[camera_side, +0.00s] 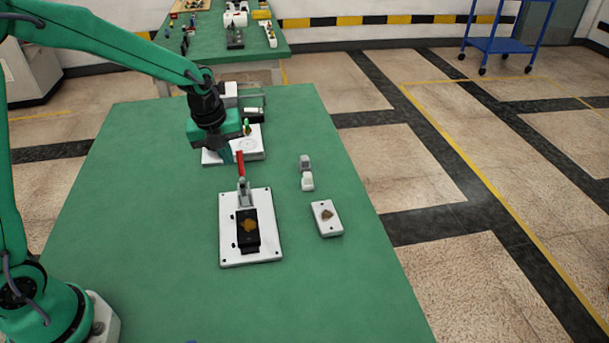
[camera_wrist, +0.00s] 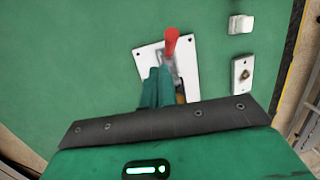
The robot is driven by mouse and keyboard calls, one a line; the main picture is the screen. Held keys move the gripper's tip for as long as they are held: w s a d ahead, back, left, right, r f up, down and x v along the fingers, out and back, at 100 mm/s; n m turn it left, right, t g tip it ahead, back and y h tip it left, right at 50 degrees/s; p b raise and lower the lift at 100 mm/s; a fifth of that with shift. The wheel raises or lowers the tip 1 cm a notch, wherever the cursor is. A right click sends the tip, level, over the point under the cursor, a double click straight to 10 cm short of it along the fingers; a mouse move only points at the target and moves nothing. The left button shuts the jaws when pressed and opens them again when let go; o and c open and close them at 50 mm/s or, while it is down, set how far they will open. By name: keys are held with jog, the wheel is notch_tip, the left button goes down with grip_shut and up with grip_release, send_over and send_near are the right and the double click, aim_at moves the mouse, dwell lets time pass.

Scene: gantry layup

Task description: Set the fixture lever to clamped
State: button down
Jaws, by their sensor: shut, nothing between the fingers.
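The fixture is a white plate (camera_side: 268,212) on the green table, with a dark block and a brownish-gold patch on it. Its lever has a red handle (camera_side: 240,163) rising from a grey metal bracket (camera_side: 243,190) at the plate's far end. In the wrist view the red handle (camera_wrist: 171,40) shows beyond the fingertips, over the white plate (camera_wrist: 147,58). My gripper (camera_side: 226,156) is shut and empty, just left of the handle's top in the side view. Contact cannot be told. In the wrist view my gripper (camera_wrist: 157,88) hides part of the bracket and block.
A small white plate with a brown piece (camera_side: 327,218) lies right of the fixture. Small grey-white blocks (camera_side: 306,172) sit behind it. A white station (camera_side: 250,143) with dark parts stands behind my gripper. The table's left and near areas are clear.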

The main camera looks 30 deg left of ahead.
jog(key=shift+w+a+f, duration=0.1)
jog(key=shift+w+f, duration=0.1)
jog(key=shift+w, duration=0.25)
jog(key=shift+w+f, duration=0.2)
jog(key=shift+w, duration=0.25)
jog(key=shift+w+a, duration=0.15)
jog(key=w+a+f, duration=0.4)
jog(key=shift+w+a+f, duration=0.2)
jog(key=shift+a+f, duration=0.1)
dwell(0.4)
jog(key=shift+d+r, duration=0.1)
jog(key=shift+d, duration=0.05)
jog(key=shift+s+d+r, duration=0.1)
jog(key=shift+s+d, duration=0.35)
jog(key=shift+s, duration=0.1)
